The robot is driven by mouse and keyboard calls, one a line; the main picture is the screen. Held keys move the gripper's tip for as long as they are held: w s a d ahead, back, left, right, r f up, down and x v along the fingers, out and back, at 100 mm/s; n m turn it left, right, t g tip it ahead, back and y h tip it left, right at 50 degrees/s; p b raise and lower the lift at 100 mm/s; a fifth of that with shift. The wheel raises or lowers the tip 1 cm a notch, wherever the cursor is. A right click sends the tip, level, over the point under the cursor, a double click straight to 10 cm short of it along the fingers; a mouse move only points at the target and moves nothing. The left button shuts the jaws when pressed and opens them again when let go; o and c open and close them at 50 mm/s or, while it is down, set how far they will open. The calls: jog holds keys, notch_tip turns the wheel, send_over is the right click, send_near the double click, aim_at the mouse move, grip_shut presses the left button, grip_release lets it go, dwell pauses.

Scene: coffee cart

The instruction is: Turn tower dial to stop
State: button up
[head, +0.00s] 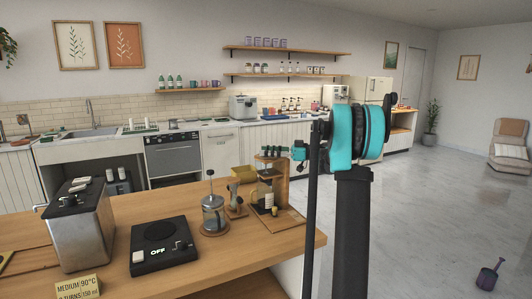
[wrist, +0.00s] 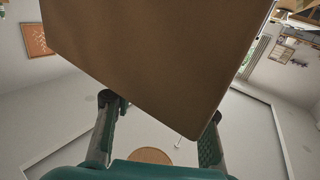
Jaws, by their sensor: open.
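The tower is a wooden stand (head: 283,183) at the right end of the counter in the head view, with dark glass and a pale-labelled vessel inside its frame. I cannot make out its dial or the dial's setting. In the head view, my teal wrist is just right of the tower's top, and the fingers are hard to separate.
A French press (head: 214,212), a black hot plate (head: 160,246) reading OFF and a steel boiler (head: 80,232) stand left of the tower.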

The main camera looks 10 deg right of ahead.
jog(key=v, duration=1.1)
jog(key=shift+d, duration=0.2)
